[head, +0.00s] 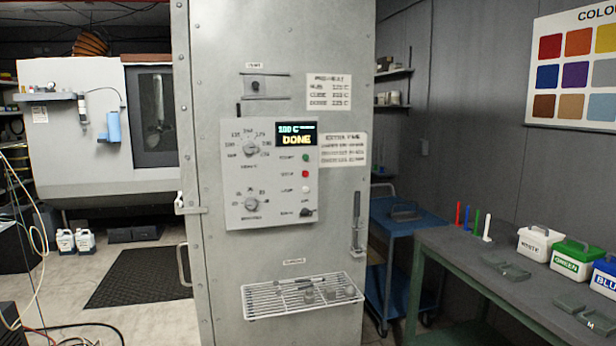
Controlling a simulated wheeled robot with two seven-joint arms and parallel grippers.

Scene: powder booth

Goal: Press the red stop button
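The red stop button (305,174) is a small round button on the light grey control panel (240,178), which is fixed to the front of a tall grey metal cabinet (212,90). A green button (306,157) sits above it and a white button (306,189) below it. The panel's display (296,134) reads "DONE" under a temperature line. Two round dials (250,149) are on the left of the panel, with a dark switch at its lower right. Neither of my grippers is in the head view.
A wire rack (303,294) sticks out from the cabinet below the panel, with small items in it. A blue cart (402,222) and a workbench (450,243) with labelled tubs stand at the right. A dark mat (138,277) lies on the floor at left.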

